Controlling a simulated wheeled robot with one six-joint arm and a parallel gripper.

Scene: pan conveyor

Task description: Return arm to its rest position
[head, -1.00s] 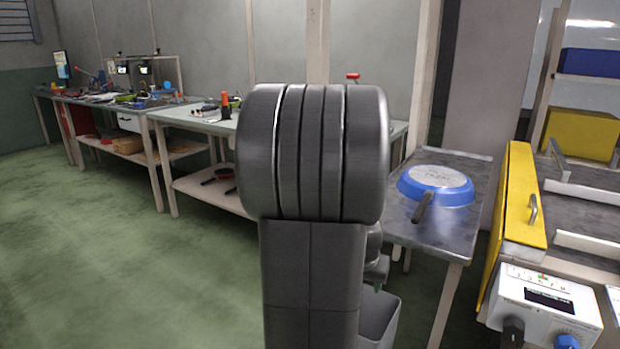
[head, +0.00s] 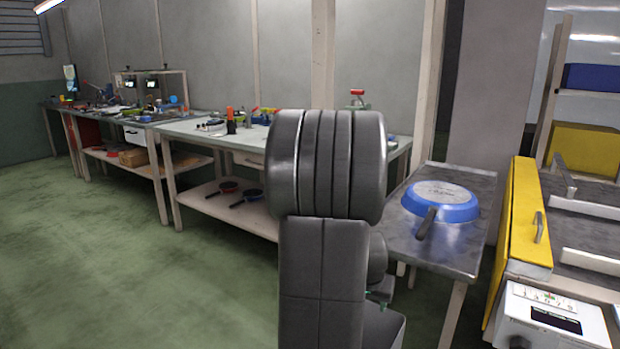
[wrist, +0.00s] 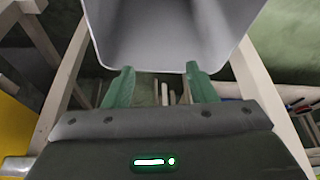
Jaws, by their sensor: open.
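My gripper (wrist: 158,85) shows in the wrist view with its two green fingers spread apart. Nothing is between them. A grey surface with a rounded lower edge fills the top middle of that view, beyond the fingertips; I cannot tell whether it is part of me. In the head view my folded dark grey arm stands in the middle and hides most of the gripper. A blue pan (head: 440,200) lies upside down on a metal side table (head: 463,255), right of the arm and apart from it.
A yellow-sided conveyor (head: 527,220) with a white control box (head: 550,322) stands at the right. Long workbenches (head: 185,130) with tools run along the back wall. Two dark pans (head: 246,197) lie on a lower shelf. The green floor (head: 130,260) at the left is clear.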

